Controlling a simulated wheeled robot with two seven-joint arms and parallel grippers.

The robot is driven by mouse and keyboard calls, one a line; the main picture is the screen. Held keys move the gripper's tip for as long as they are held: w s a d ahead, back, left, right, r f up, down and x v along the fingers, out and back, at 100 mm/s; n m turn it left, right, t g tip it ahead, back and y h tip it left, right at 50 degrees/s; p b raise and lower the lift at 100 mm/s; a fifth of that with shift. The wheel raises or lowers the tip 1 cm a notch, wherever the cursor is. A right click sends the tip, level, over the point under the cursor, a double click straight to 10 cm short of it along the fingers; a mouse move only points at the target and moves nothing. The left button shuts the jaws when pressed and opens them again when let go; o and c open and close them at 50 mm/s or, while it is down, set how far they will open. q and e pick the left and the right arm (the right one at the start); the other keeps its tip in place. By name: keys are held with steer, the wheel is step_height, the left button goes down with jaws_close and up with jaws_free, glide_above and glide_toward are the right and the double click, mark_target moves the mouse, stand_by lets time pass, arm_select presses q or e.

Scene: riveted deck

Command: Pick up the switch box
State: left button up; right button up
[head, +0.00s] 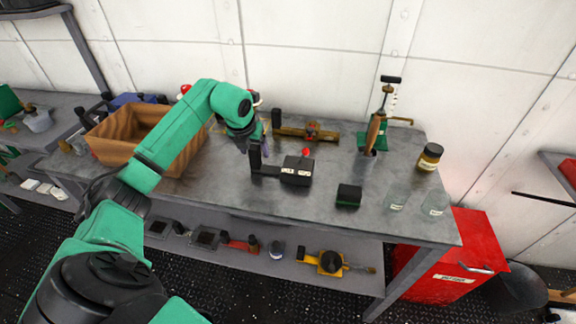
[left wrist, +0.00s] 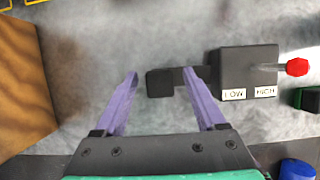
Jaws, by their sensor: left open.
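The switch box (head: 297,172) is a dark box with LOW and HIGH labels and a red-knobbed lever. It rests on the grey workbench, and a short bar joins it to an upright black handle (head: 254,158) on its left. The box also shows at the right in the left wrist view (left wrist: 247,68). My left gripper (left wrist: 161,75) is open and empty, with purple fingers. In that view the handle's end lies between the fingers, and the right finger overlaps the bar. I cannot tell how far the fingertips are above it. My right gripper is not in view.
A wooden crate (head: 117,153) stands left of the switch box on the workbench (head: 230,202). A black-and-green block (head: 348,195), glass jars and a brown jar (head: 429,157) stand to the right. A brass tool (head: 305,133) and green stand (head: 371,138) are behind.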

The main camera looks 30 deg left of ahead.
arm_select(q)
jaws_close()
stand_by(1.4)
